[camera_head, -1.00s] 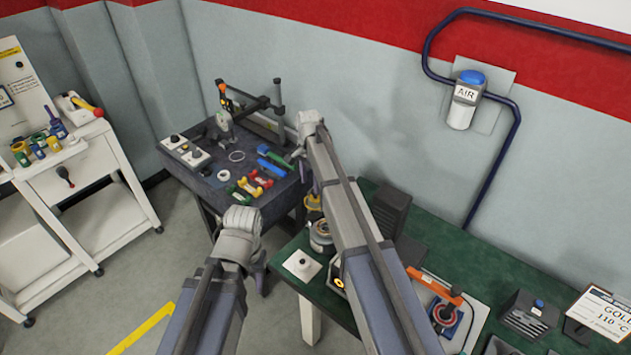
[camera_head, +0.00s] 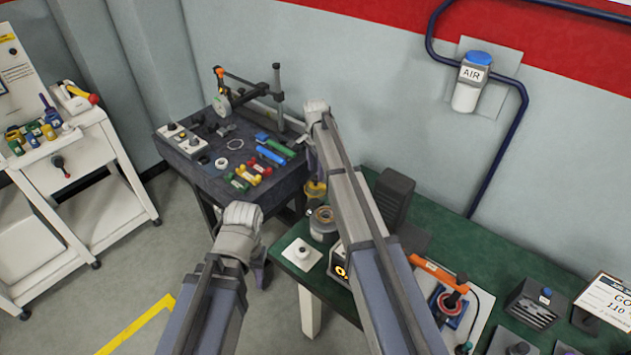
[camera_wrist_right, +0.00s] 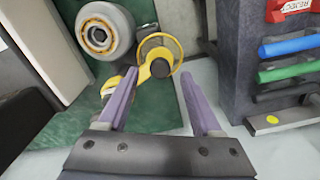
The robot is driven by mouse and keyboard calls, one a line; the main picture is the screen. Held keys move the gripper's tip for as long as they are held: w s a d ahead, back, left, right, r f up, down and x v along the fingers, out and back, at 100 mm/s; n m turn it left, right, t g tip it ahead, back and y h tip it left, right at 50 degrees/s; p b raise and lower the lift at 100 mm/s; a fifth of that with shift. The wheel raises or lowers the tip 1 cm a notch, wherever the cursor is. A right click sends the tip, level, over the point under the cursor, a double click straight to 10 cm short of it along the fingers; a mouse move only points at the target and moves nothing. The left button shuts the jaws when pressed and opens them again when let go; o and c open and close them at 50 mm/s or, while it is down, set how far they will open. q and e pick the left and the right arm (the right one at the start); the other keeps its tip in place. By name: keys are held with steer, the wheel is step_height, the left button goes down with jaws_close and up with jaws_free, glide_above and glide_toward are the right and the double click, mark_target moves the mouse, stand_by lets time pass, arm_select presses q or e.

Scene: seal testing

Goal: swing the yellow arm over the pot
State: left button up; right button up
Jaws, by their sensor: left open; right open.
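The pot (camera_head: 323,224) is a grey round vessel with a copper-coloured ring inside, on the green bench; it shows at the upper left in the right wrist view (camera_wrist_right: 105,31). The yellow arm (camera_head: 316,190) is beside the pot, partly hidden by my right arm. In the right wrist view the yellow arm (camera_wrist_right: 140,80) has a ring and a dark knob, beside the pot rather than over it. My right gripper (camera_wrist_right: 158,78) is open, its fingers on either side of the yellow arm's line of sight; contact cannot be told. My left gripper (camera_head: 260,272) is open and empty, left of the bench.
A dark table (camera_head: 205,178) with coloured tools stands at the left, close to my right gripper. A white plate with a knob (camera_head: 301,254), a display box (camera_head: 341,270) and a dark block (camera_head: 394,198) surround the pot. An orange-handled tool (camera_head: 438,272) lies right.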

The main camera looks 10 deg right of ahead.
mark_target(322, 185)
step_height(322, 185, down, 2)
steer(key=shift+f+b, duration=0.25)
steer(key=shift+b, duration=0.5)
arm_select(q)
step_height(322, 185, down, 2)
steer(key=shift+f, duration=0.2)
arm_select(e)
jaws_close()
stand_by(0.6)
